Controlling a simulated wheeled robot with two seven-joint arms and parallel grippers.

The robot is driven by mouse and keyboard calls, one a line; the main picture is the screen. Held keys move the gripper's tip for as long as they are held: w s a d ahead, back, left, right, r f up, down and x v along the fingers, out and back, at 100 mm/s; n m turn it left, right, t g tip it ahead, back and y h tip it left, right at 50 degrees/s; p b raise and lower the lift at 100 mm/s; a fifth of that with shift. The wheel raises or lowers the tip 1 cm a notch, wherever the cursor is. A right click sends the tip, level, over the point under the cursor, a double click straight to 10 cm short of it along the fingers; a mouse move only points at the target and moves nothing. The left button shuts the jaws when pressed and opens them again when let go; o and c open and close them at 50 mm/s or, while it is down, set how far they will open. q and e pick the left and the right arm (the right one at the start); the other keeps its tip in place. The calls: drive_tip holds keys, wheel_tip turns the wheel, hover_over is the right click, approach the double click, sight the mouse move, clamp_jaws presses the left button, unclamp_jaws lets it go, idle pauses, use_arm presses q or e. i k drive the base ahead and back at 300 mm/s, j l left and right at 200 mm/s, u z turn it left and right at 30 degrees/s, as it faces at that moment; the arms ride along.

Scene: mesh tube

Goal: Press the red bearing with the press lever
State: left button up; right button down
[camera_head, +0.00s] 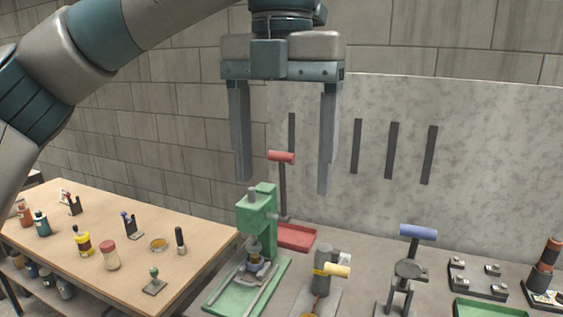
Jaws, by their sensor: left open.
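The green arbor press (258,217) stands on the grey bench at the centre bottom. Its lever rises upright on the right side and ends in a red handle (281,157). My left gripper (284,187) hangs fingers down from the top, open and empty. In the picture the red handle shows between its two fingers; I cannot tell how far in depth it is from them. A small stack of grey and brass-coloured parts (257,267) sits under the press ram. I cannot make out a red bearing there. My right gripper is out of view.
A red tray (296,236) lies behind the press. A yellow-handled tool (336,270) and a blue-handled tool (417,233) stand to its right. A wooden table (205,232) with bottles and stamps is on the left. A grey panel (480,150) backs the bench.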

sight(283, 157)
drive_tip(key=i, duration=1.3)
